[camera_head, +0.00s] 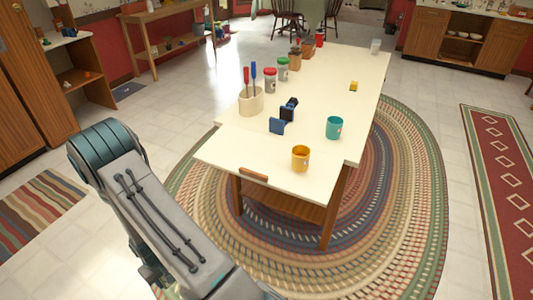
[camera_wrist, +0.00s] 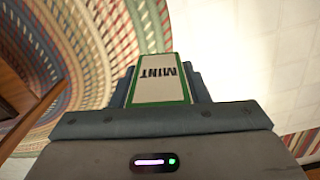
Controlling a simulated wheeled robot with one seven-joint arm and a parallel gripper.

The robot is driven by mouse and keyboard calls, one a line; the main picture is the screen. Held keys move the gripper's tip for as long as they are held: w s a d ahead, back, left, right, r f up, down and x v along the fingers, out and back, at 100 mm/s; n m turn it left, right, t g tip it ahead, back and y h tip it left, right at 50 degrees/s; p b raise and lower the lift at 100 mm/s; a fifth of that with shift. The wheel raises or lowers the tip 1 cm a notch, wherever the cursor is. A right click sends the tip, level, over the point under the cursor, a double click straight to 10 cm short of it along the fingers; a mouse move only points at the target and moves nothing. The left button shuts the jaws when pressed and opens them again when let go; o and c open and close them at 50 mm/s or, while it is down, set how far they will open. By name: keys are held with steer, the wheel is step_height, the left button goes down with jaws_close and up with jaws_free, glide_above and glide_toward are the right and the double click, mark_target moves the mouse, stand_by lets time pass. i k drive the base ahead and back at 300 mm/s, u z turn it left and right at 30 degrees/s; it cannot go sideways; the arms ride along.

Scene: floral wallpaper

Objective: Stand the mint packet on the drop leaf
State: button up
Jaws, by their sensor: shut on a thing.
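The mint packet (camera_wrist: 160,90) is white with a green border and the word MINT, upside down in the wrist view. My gripper (camera_wrist: 160,80) is shut on it, with a finger along each side. Beyond the packet are the rug and pale floor tiles, so it is held off the tabletop. In the head view my arm covers the lower left, and I cannot make out the packet there. The cream table (camera_head: 325,95) stands right of my arm.
A yellow mug (camera_head: 300,158), a teal mug (camera_head: 334,128), dark blue items (camera_head: 288,110) and a utensil crock (camera_head: 251,101) stand on the table. Several jars line its far left side. A braided rug (camera_head: 410,190) lies under it. Wood shows at the wrist view's left (camera_wrist: 15,95).

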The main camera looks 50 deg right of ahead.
mark_target(242, 149)
steer(key=z, duration=1.35)
